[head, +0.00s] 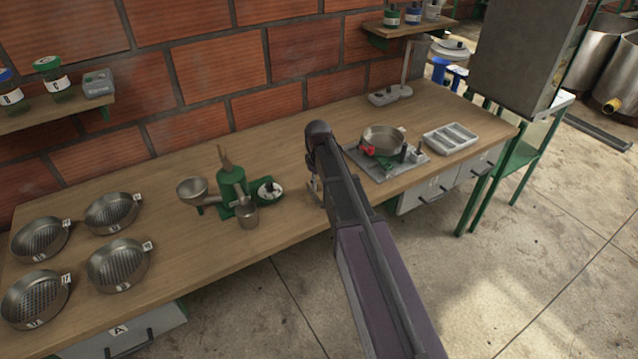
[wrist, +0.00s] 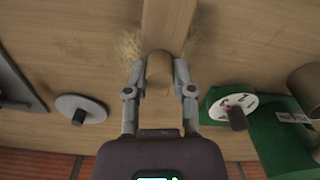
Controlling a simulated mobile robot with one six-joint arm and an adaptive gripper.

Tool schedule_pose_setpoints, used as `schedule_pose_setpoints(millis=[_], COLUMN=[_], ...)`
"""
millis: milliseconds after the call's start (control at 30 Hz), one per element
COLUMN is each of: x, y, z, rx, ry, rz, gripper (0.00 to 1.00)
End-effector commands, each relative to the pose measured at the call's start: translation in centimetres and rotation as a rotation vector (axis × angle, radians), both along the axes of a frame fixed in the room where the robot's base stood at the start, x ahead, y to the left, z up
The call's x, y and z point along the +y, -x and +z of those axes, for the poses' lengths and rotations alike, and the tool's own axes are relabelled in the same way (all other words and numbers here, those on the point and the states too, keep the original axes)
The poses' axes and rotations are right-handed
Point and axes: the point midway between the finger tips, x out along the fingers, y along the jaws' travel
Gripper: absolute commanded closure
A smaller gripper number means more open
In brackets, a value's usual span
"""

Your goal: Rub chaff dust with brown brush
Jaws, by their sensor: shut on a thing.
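In the wrist view my gripper (wrist: 160,75) is shut on the brown brush (wrist: 168,25), around its rounded light-brown end. The brush's wider part runs out of the top of the view. Pale yellowish chaff dust (wrist: 128,46) lies on the wooden bench around the brush, showing on both sides of it. The brush seems to be at or just over the dust; exact contact cannot be told. In the head view my arm hides the brush and the dust, and only a bit of my gripper (head: 315,188) shows beside it.
The wooden bench (head: 150,185) holds a green hand pulper (head: 232,188) left of my arm. A metal pan (head: 383,139) on a grey plate and a divided tray (head: 450,138) stand right. Several sieves (head: 117,265) sit at the left. A grey disc (wrist: 82,108) is near my gripper.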

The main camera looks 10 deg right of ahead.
Motion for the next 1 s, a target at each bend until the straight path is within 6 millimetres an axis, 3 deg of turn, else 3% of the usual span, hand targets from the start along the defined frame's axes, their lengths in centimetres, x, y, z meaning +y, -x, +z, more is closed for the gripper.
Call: schedule_pose_setpoints(millis=[700,1000], x=[1.2,1.3], y=[-3.6,-3.9], z=[-0.3,-0.3], rx=[-0.001,-0.002], ry=[-0.001,-0.001], rz=[0.001,0.001], gripper=[1.00,1.00])
